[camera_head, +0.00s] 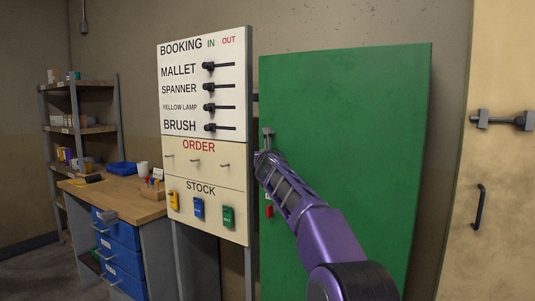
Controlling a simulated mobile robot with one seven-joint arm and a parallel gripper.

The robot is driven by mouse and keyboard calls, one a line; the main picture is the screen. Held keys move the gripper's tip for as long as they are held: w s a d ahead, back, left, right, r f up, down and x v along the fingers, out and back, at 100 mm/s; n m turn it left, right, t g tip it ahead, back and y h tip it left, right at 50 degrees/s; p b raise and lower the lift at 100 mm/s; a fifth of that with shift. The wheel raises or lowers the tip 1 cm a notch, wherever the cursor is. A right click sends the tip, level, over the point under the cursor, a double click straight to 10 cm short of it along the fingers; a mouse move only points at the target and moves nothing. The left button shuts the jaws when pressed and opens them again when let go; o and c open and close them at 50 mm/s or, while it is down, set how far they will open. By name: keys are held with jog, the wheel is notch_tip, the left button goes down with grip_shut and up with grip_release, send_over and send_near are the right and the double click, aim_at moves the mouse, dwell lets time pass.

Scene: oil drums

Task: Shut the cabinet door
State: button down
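The green cabinet door (360,130) stands in the middle right of the head view, with its broad face toward me. A small grey fitting (267,136) sits near its left edge, and a small red piece (269,211) is lower down. My purple arm reaches up from the bottom, and my gripper (262,156) is at the door's left edge, just below the grey fitting. I cannot tell whether it touches the door or whether its fingers are open. The cabinet's inside is hidden, and how far the door stands open is unclear.
A booking board (203,130) with pegs and coloured tags stands close to the left of the door. Further left are a wooden workbench (118,200) with blue drawers (121,240) and a metal shelf rack (84,129). A pale door (505,180) with a black handle is at the right.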

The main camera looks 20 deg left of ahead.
jog(key=shift+w+d+r, duration=0.1)
jog(key=shift+d, duration=0.05)
jog(key=c, duration=0.8)
grip_release()
jog(key=shift+c, duration=0.2)
